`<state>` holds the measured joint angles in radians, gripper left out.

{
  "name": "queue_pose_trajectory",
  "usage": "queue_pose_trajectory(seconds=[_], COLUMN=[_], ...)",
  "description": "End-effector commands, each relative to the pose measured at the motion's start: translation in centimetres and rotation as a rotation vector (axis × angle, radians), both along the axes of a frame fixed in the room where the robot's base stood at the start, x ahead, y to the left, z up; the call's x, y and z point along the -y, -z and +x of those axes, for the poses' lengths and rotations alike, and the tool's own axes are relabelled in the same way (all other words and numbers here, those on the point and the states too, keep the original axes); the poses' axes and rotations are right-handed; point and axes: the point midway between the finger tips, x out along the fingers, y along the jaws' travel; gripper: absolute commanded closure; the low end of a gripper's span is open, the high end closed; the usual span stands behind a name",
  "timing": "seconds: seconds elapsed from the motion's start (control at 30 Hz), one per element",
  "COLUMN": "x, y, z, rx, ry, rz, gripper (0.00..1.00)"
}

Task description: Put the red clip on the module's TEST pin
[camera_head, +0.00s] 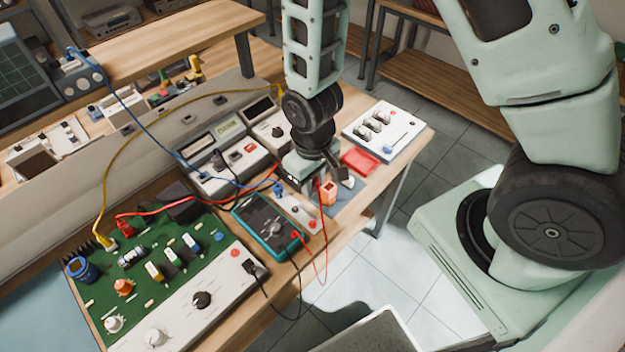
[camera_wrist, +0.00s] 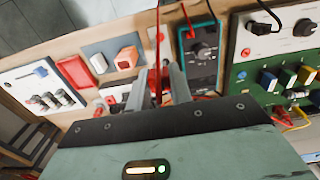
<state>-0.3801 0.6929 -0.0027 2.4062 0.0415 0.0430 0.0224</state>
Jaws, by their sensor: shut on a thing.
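My gripper (camera_head: 322,182) is low over the right part of the bench, just right of the multimeter (camera_head: 268,222). In the wrist view the two grey fingers of my gripper (camera_wrist: 157,88) are close together, with a red lead (camera_wrist: 158,45) running up between them. A small white module (camera_head: 297,213) with a dark knob and a red button lies beside the multimeter, partly under the gripper. I cannot make out its TEST pin. The multimeter (camera_wrist: 201,50) shows right of the fingers in the wrist view.
An orange block (camera_head: 328,192) and a red tray (camera_head: 360,161) lie close right of the gripper. A white panel with switches (camera_head: 383,132) is further right. A green circuit board (camera_head: 140,262) fills the left. Red, black, blue and yellow leads cross the bench.

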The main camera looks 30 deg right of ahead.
Motion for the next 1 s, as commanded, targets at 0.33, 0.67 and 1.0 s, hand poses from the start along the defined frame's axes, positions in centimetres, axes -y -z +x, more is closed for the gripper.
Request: queue_pose_trajectory(seconds=[0.33,0.67,1.0], x=[0.0,0.0,-0.1], y=[-1.5,-2.4,-1.7], z=[0.0,0.0,0.3], rx=[0.001,0.001,0.002], ry=[0.000,0.000,-0.008], rz=[0.000,0.000,0.002], gripper=[0.95,0.95,0.95])
